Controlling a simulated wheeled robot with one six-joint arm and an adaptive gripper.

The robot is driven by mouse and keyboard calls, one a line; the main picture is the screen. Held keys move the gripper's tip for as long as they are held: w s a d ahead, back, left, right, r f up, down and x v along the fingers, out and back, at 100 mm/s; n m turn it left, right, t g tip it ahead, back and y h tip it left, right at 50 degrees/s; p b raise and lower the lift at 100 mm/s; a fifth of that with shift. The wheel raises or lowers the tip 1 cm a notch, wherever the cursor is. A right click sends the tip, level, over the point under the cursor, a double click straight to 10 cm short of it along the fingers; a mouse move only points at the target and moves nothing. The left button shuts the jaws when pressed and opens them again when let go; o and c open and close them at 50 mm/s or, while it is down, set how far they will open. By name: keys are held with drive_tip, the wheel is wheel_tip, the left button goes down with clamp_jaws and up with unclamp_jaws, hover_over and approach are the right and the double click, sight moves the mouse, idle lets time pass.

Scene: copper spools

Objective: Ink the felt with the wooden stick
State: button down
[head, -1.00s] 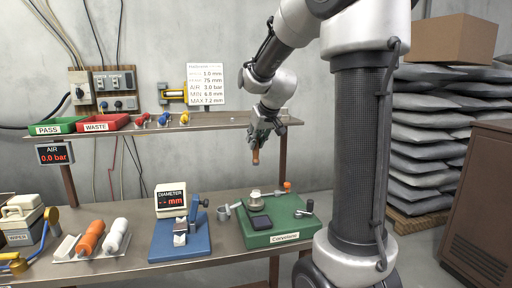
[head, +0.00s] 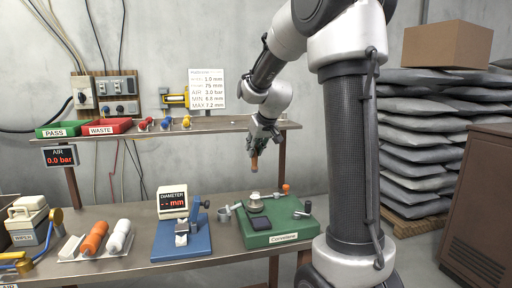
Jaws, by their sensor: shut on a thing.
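My gripper (head: 258,148) is shut on a short brown wooden stick (head: 254,163), which hangs down from the fingers. It is in the air above the green Corvolane base (head: 285,235), over the left part of that base. On the base, a dark square pad (head: 261,223), which may be the felt, lies near the front. A small pale metal round part (head: 255,197) stands behind the pad, under the stick. A small grey cup (head: 225,213) is at the base's left edge. Any ink is too small to tell.
A blue diameter gauge (head: 181,240) stands left of the green base, beside orange and white spools (head: 95,238). A shelf (head: 215,127) with a green PASS tray (head: 62,130) and a red WASTE tray (head: 108,127) runs behind. A crank (head: 305,209) rises at the base's right.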

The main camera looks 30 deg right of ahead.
sight(255, 166)
drive_tip(key=shift+f, duration=3.45)
drive_tip(key=shift+s+f, duration=0.1)
drive_tip(key=shift+f, duration=0.2)
drive_tip(key=s, duration=0.1)
drive_tip(key=s+a, duration=0.1)
drive_tip(key=s, duration=0.1)
drive_tip(key=shift+w+d, duration=0.2)
drive_tip(key=shift+w, duration=0.5)
drive_tip(key=shift+w+d, duration=0.2)
drive_tip(key=shift+w, duration=0.45)
drive_tip(key=shift+w+d, duration=0.1)
drive_tip(key=shift+w, duration=0.2)
wheel_tip(255, 166, up, 2)
drive_tip(key=shift+s+r, duration=0.15)
drive_tip(key=shift+r, duration=2.8)
